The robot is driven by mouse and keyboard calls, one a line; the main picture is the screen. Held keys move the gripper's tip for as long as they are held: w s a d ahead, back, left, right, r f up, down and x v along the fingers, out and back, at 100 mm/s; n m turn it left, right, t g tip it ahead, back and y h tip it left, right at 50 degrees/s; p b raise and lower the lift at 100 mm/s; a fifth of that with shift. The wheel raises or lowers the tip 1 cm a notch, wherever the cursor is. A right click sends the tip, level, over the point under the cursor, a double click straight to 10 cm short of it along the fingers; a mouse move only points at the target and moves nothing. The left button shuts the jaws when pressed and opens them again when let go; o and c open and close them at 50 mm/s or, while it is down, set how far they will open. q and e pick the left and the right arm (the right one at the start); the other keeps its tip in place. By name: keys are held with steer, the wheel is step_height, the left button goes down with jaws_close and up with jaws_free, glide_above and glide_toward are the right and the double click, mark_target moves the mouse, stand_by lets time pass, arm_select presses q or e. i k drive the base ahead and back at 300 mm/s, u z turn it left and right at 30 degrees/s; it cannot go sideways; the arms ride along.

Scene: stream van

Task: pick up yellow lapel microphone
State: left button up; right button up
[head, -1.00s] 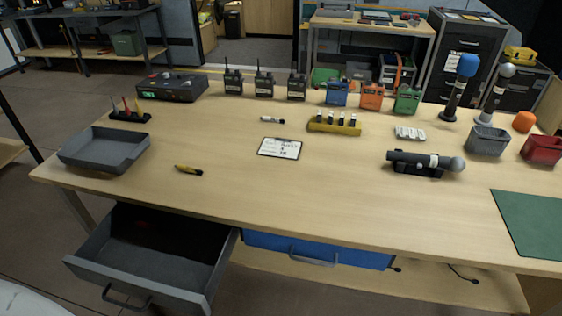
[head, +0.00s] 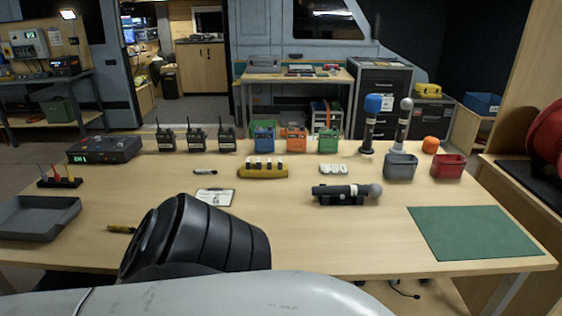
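A small yellow item (head: 121,229) with a dark end lies flat on the table at the left, just left of my arm. It is too small to tell whether it is the lapel microphone or a marker. A yellow holder (head: 263,173) with several small black-and-white pieces upright in it stands at the table's middle. A black ribbed joint and a pale link of my own arm cover the front left of the table. Neither of my grippers shows.
The wooden table (head: 330,240) has clear room at front centre. A grey tray (head: 38,217) sits at the left. A dark handheld microphone (head: 345,191) lies in a cradle, left of a green mat (head: 470,232). Radios and colored boxes line the back. Grey (head: 401,168) and red (head: 447,167) bins stand at right.

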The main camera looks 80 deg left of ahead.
mark_target(114, 227)
steer(key=z, duration=0.05)
steer(key=k, duration=2.4)
steer(key=u, duration=0.5)
